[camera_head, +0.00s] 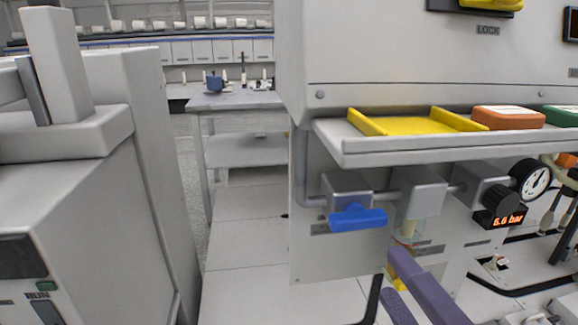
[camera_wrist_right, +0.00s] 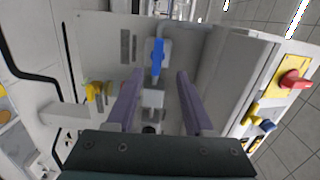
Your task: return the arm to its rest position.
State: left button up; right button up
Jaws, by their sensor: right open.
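My right gripper (camera_head: 394,274) is at the lower right of the head view, with two purple fingers below the pipe fittings on the grey machine. In the right wrist view my right gripper (camera_wrist_right: 158,77) has its fingers spread apart with nothing held between them. A blue valve handle (camera_head: 358,217) is on the machine's pipe, up and left of the fingertips in the head view. The blue handle (camera_wrist_right: 157,58) also shows between and beyond the fingers in the wrist view, apart from them. My left gripper is not in view.
A shelf (camera_head: 400,151) sticks out above the pipe, carrying a yellow tray (camera_head: 447,123) and an orange box (camera_head: 507,118).

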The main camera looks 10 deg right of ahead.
jog(key=s+a+r+n+g+y+p, duration=0.3)
jog(key=a+r+n+g+y+p, duration=0.3)
jog(key=n+p, duration=0.45)
jog(key=s+d+r+n+g+h+p, duration=0.5)
jog(key=s+d+n+g+h+p, duration=0.25)
jog(key=s+d, duration=0.4)
notch_tip(320, 180, up, 37)
jog(key=p, duration=3.6)
jog(key=shift+w+n+g, duration=0.2)
jog(key=shift+n+g, duration=0.1)
jog(key=shift+g, duration=0.05)
